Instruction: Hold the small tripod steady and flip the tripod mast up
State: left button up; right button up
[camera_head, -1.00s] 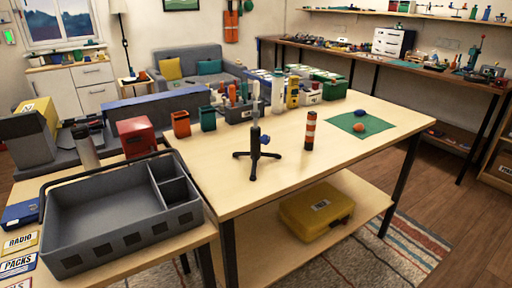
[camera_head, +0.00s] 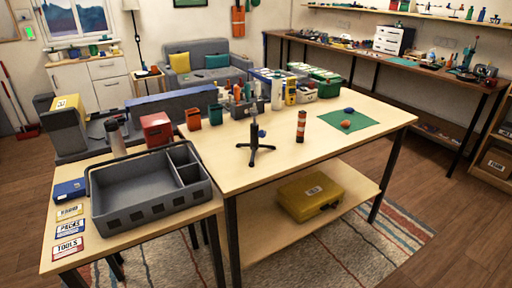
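The small tripod (camera_head: 255,147) stands on the light wooden table with its dark legs spread. Its mast points upward; a thin pale upper part shows above the dark column, against the tool holder behind. A small blue knob (camera_head: 262,134) sits at the side of the column. Neither of my grippers shows in the head view, so nothing of mine is seen touching the tripod.
A green mat (camera_head: 356,122) lies farther right. A grey tray (camera_head: 104,213) stands on the left table. The table in front of the tripod is clear. A yellow case (camera_head: 311,196) lies on the shelf below.

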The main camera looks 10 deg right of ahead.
aim_at(254, 113)
jog(key=z, duration=1.05)
jog(key=i, duration=1.05)
jog(key=u, duration=0.25)
